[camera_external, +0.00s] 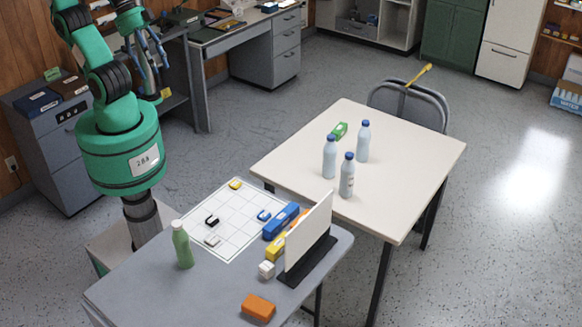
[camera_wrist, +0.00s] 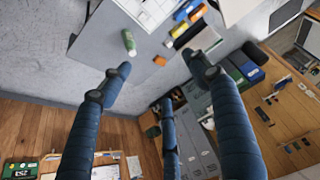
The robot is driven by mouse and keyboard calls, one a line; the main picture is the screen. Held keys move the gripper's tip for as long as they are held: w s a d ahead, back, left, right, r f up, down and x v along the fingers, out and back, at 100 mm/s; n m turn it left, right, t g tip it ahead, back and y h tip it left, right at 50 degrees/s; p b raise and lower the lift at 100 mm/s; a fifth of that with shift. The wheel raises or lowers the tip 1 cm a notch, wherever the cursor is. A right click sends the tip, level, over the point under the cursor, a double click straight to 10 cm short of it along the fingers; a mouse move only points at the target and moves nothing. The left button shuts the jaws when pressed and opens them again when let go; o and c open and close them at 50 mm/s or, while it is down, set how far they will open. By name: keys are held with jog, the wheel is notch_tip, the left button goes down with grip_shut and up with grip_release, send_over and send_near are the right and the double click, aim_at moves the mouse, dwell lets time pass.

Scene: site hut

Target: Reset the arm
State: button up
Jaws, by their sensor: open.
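My green arm (camera_external: 118,140) stands at the left of the grey table, folded up high. My gripper (camera_external: 152,85) has dark blue fingers and hangs beside the arm at the upper left, clear of both tables. In the wrist view my gripper (camera_wrist: 160,74) has its fingers spread wide, with nothing between them. The grey table's top (camera_external: 150,285) shows beyond the fingers in that view. A green bottle (camera_external: 182,245) stands upright on this table, away from my gripper; it also shows in the wrist view (camera_wrist: 128,42).
A white grid sheet (camera_external: 222,228) holds small clips. Blue (camera_external: 281,221) and yellow boxes, an orange block (camera_external: 258,307) and a white panel (camera_external: 308,236) share the grey table. Three blue-capped bottles stand on the cream table (camera_external: 410,165). Cabinets and a desk (camera_external: 225,42) are near my arm.

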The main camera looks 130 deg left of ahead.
dwell(0.4)
notch_tip(320, 180, down, 5)
jog(key=b, duration=0.5)
jog(key=shift+f, duration=0.2)
